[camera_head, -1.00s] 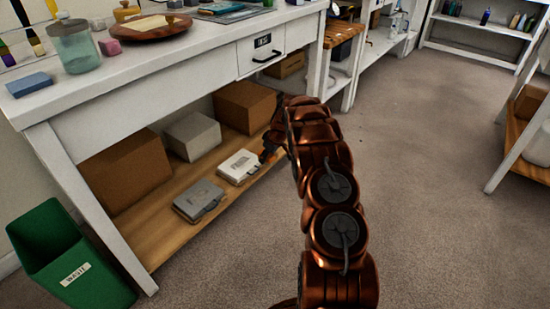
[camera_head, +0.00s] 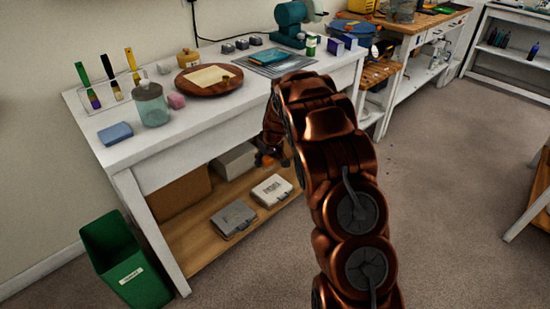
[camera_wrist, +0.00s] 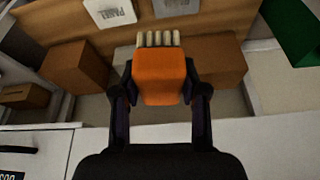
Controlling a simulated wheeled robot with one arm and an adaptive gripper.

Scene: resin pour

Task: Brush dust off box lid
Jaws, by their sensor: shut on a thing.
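My gripper (camera_wrist: 158,85) is shut on an orange brush (camera_wrist: 160,80) with a row of pale bristles, seen in the wrist view. In the head view my gripper (camera_head: 267,158) is small and partly hidden by my arm, at the front of the bench's lower shelf. A white flat case (camera_head: 271,190) and a grey flat case (camera_head: 233,218) lie on that shelf, both with lettering on top. They also show in the wrist view, the white one (camera_wrist: 110,12) and the grey one (camera_wrist: 176,7), beyond the bristles. The bristles look apart from both. I cannot tell dust on either lid.
Brown boxes (camera_wrist: 75,67) and a pale box (camera_head: 234,160) stand at the back of the wooden shelf (camera_head: 195,240). The bench top (camera_head: 130,150) is close above, with a drawer front (camera_wrist: 30,150). A green bin (camera_head: 125,262) stands at left.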

